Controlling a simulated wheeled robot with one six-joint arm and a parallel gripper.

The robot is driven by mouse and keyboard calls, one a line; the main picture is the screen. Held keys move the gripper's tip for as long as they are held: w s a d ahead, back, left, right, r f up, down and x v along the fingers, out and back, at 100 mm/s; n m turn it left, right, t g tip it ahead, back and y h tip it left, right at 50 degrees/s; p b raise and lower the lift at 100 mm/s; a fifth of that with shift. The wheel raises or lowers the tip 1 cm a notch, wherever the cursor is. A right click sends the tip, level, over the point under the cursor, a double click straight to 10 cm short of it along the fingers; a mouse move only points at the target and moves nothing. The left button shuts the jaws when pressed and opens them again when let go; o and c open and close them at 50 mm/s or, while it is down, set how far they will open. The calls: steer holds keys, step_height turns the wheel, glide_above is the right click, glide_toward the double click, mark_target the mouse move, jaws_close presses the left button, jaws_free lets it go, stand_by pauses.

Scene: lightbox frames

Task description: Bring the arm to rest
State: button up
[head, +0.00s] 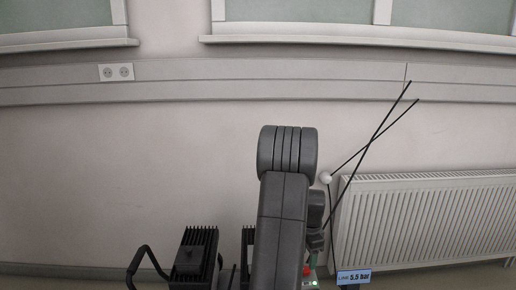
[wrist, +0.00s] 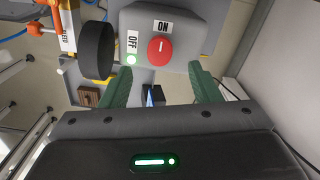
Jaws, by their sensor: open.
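My gripper (wrist: 160,68) shows in the wrist view as two green fingers, spread apart with nothing held between them. A grey box with a red round button (wrist: 161,49) lies beyond the fingertips; I cannot tell whether they touch it.
A black round knob or disc (wrist: 95,51) is left of the box. In the head view a white radiator (head: 425,220) stands at the right, with a blue "LINE 5.5 bar" label (head: 354,277) at its lower left.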

step_height(320, 180, down, 6)
steer(key=shift+r+b, duration=0.2)
steer(key=shift+b, duration=0.3)
steer(key=shift+r+n, duration=0.25)
steer(key=shift+n, duration=0.55)
steer(key=n+b, duration=0.1)
steer(key=n, duration=0.3)
steer(key=shift+w+b, duration=0.1)
steer(key=shift+b, duration=0.3)
steer(key=n+b, duration=0.2)
steer(key=n, duration=0.2)
steer(key=shift+a, duration=0.15)
steer(key=n+b, duration=0.3)
steer(key=n, duration=0.2)
steer(key=shift+w+a+f+b, duration=0.1)
steer(key=shift+b, duration=0.3)
steer(key=n+b, duration=0.1)
steer(key=n, duration=0.1)
steer(key=shift+n+b, duration=0.3)
steer(key=shift+b, duration=0.1)
steer(key=shift+r+n+b, duration=0.2)
steer(key=shift+n+b, duration=0.1)
steer(key=shift+n, duration=0.2)
